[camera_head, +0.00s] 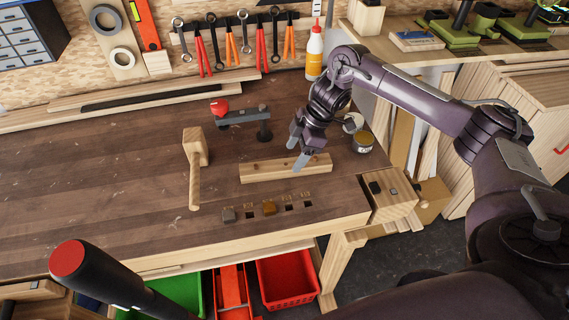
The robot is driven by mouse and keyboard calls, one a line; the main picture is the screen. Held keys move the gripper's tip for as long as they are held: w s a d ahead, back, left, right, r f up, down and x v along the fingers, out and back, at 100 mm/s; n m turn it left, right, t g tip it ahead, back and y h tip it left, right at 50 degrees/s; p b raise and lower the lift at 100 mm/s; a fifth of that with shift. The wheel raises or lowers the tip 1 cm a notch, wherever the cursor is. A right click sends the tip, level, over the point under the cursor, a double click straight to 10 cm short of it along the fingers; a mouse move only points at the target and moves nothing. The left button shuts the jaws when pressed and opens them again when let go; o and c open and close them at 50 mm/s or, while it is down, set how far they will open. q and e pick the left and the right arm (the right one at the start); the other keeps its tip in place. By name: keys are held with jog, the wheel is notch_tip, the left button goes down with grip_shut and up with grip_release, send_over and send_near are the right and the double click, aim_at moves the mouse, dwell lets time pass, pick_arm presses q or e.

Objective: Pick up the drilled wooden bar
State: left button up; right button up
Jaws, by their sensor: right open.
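The drilled wooden bar (268,172) lies flat on the workbench (130,180) near its right front part. It is a pale bar, and its right part is partly covered by my right gripper. My right gripper (296,158) comes down from the upper right, just over the bar's right half. Its fingers are apart and nothing is held between them. I cannot tell whether a fingertip touches the bar. My left gripper is not in view.
A small tin (363,142) is to the right, and a glue bottle (314,54) stands at the back.

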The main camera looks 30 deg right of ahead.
aim_at(288, 164)
jog(key=p+x, duration=0.1)
jog(key=x, duration=0.3)
jog(key=shift+r, duration=0.1)
jog(key=shift+w+a+f, duration=0.1)
jog(key=shift+a+f, duration=0.05)
jog(key=shift+f, duration=0.35)
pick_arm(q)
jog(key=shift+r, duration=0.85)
pick_arm(e)
jog(key=c, duration=1.2)
